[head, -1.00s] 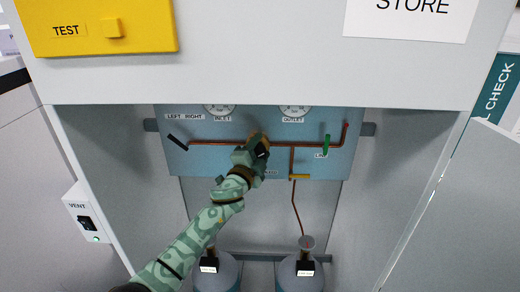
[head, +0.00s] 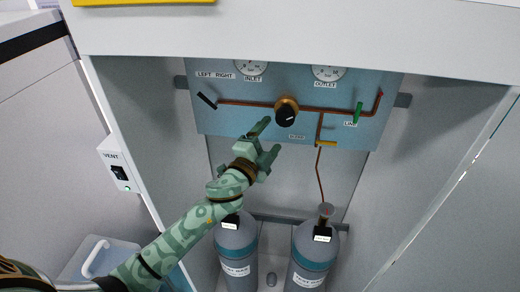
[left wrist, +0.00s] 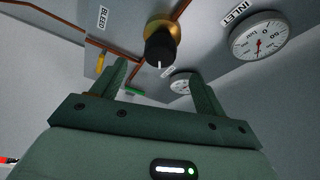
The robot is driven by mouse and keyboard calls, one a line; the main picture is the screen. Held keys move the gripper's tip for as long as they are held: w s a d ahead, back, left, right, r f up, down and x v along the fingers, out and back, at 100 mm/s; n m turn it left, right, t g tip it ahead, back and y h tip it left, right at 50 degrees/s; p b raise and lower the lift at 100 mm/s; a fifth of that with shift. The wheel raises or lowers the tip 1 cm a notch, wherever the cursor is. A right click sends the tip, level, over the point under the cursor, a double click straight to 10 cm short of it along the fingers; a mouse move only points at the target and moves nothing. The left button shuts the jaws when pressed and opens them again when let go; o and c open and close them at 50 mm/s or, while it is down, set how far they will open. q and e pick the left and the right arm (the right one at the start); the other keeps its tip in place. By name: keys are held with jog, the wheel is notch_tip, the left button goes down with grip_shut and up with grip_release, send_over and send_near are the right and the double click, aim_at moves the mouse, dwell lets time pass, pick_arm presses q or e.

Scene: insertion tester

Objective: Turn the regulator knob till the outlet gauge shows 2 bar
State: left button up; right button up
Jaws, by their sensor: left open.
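The regulator knob (head: 287,113), black on a brass collar, sits mid-panel on a copper pipe. It also shows in the left wrist view (left wrist: 160,46), with a pale mark on its face. The outlet gauge (head: 328,73) is above and right of it; its needle is too small to read. In the left wrist view the outlet gauge (left wrist: 182,83) is partly hidden by a finger. The inlet gauge (head: 251,68) is above left and shows larger in the wrist view (left wrist: 260,40). My left gripper (head: 268,141) is open and empty, below and left of the knob, apart from it.
A black lever (head: 207,101), a green lever (head: 357,112) and a yellow bleed handle (head: 326,144) are on the panel. Two grey gas bottles (head: 237,250) (head: 312,262) stand below. Cabinet walls enclose both sides. A vent switch (head: 119,173) is at left.

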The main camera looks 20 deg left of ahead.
pick_arm(q)
jog(key=shift+s+a+f+b, duration=0.15)
jog(key=shift+s+a+b, duration=0.05)
jog(key=shift+s, duration=0.95)
jog(key=shift+s+a+f+b, duration=0.15)
jog(key=shift+s, duration=1)
jog(key=s+a+f+n+g+y+b, duration=0.1)
jog(key=s+a+f+n+g+b, duration=0.15)
jog(key=f, duration=1.15)
jog(key=s+a+f+n+g+y+b, duration=0.1)
jog(key=s+a+f+n+g+b, duration=0.15)
jog(key=f, duration=1.15)
jog(key=s+a+f+n+g+b, duration=0.1)
jog(key=s+f+n+g+b, duration=0.2)
jog(key=f, duration=1.1)
jog(key=s+a+f+n+g+b, duration=0.1)
jog(key=s+f+n+g+b, duration=0.4)
jog(key=s+f, duration=1.75)
jog(key=s+d+f+g+b, duration=0.2)
jog(key=s+f+g+b, duration=0.3)
jog(key=s+f+b, duration=0.6)
jog(key=s+f, duration=0.4)
jog(key=s, duration=0.3)
jog(key=shift+d+m+y, duration=0.3)
jog(key=shift+d+m, duration=0.1)
